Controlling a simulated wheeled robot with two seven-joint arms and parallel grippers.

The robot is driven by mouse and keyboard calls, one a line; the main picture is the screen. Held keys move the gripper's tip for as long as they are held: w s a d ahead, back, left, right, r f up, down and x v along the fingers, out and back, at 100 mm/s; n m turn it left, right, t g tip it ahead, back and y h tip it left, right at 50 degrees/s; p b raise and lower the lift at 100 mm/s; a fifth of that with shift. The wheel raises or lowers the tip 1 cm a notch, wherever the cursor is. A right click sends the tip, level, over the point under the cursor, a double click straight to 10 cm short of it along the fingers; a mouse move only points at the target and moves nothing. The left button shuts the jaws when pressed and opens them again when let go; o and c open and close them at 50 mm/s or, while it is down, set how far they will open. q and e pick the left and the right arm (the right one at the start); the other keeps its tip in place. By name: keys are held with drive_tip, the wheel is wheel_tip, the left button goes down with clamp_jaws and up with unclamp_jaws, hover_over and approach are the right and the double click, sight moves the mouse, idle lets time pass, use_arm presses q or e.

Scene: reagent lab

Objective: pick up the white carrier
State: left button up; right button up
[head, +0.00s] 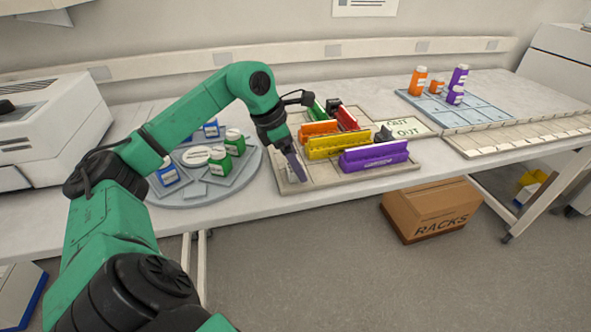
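My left gripper (298,168) points down at the left part of a beige tray (318,177) on the bench. Its fingers are seen edge-on, so I cannot tell whether they are open or shut. A pale patch shows beside the fingers, but I cannot tell whether it is the white carrier or bare tray. To the right of the gripper stand a purple carrier (374,156), a yellow carrier (338,145), an orange carrier (318,128), a red carrier (347,118) and a green carrier (317,110). My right gripper is out of view.
A round grey turntable (215,195) with green and blue bottles is left of the tray. A blue rack mat (478,114) holds orange and purple bottles. A cardboard box (432,209) marked "RACKS" sits on the floor.

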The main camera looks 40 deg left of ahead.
use_arm(q)
drive_tip(key=c, duration=1)
clamp_jaws()
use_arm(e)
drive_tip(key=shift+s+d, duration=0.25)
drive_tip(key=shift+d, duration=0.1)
